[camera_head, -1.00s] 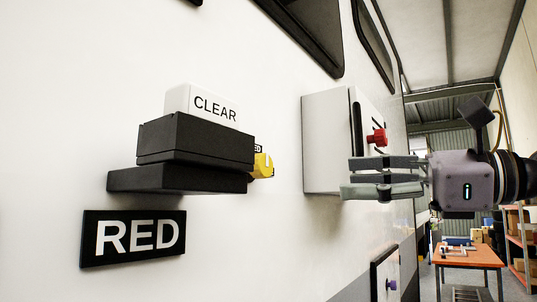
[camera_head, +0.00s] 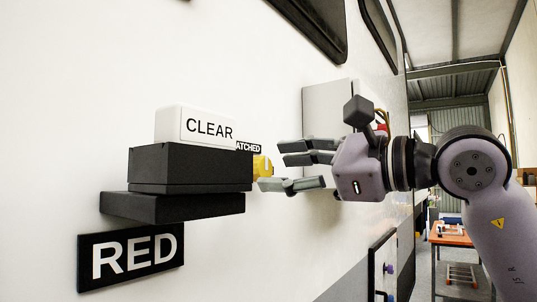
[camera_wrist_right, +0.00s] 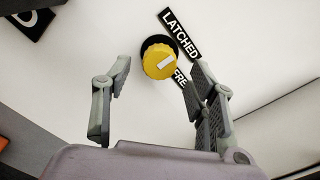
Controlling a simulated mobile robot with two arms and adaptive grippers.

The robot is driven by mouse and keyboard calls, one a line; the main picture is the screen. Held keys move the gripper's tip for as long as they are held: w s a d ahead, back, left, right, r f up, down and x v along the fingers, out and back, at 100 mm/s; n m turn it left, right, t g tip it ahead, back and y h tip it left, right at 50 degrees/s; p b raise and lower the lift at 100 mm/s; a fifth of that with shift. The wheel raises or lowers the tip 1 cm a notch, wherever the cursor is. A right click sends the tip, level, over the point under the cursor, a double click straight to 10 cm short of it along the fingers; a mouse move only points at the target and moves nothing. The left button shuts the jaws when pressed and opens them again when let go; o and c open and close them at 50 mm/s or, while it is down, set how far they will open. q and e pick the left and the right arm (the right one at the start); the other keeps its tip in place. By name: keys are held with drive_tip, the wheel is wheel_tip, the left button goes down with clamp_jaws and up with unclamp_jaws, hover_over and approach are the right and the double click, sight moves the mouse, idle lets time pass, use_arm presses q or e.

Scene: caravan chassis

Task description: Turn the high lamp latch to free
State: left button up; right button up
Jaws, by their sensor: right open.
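The lamp latch is a yellow knob (camera_head: 262,167) on the white wall, partly hidden behind the black lamp housing (camera_head: 190,167). My left gripper is not in view.
A white CLEAR block (camera_head: 196,126) tops the black housing, with a RED plate (camera_head: 131,256) below. A white box (camera_head: 320,105) with a red knob (camera_head: 383,128) stands behind my right gripper. An orange table (camera_head: 450,236) is far right.

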sight(266, 169)
drive_tip(key=shift+p+x, duration=0.4)
drive_tip(key=shift+x, duration=1.3)
drive_tip(key=shift+d, duration=0.1)
drive_tip(key=c, duration=1.1)
drive_tip(key=shift+c, duration=0.2)
